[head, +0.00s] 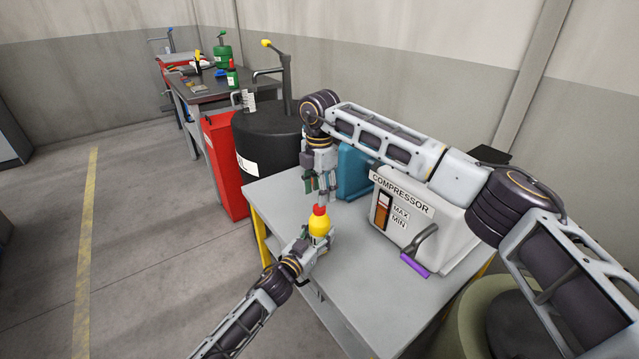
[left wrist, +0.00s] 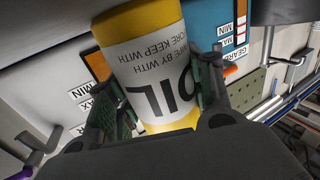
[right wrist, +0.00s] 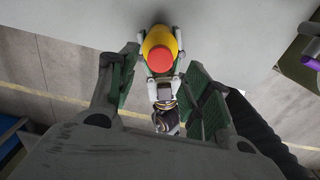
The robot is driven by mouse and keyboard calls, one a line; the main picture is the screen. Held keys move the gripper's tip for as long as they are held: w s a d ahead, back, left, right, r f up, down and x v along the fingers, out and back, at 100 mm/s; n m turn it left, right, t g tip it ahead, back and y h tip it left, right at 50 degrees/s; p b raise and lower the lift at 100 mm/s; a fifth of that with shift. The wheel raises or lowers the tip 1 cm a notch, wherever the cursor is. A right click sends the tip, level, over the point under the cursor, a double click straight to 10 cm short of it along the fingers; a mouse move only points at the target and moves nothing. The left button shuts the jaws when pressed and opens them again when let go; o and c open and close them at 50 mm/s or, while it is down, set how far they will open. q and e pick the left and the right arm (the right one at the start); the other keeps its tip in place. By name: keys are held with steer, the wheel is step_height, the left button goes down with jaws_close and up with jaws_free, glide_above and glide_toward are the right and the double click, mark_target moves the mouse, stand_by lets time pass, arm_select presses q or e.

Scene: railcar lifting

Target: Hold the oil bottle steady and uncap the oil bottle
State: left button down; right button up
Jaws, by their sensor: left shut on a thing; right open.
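The yellow oil bottle (head: 319,226) with its red cap (head: 319,210) stands upright over the near left part of the grey table. My left gripper (head: 316,246) is shut on the bottle's body; the left wrist view shows its fingers on both sides of the white label (left wrist: 150,65). My right gripper (head: 322,192) is open and empty above the cap, pointing down. In the right wrist view the red cap (right wrist: 159,58) lies beyond and between the open fingers, not touching them. The cap is on the bottle. Whether the bottle touches the table is hidden.
The compressor (head: 420,215) with a purple-handled lever (head: 415,265) stands right on the table (head: 355,290). A teal unit (head: 357,172) is behind my right gripper. A black drum (head: 268,140) and red cabinet (head: 224,165) stand beyond the table. The table's front is clear.

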glide_above(318, 226)
steer(key=w, duration=0.3)
steer(key=shift+d+f, duration=0.2)
steer(key=shift+f, duration=2.4)
steer(key=shift+c, duration=0.5)
jaws_close()
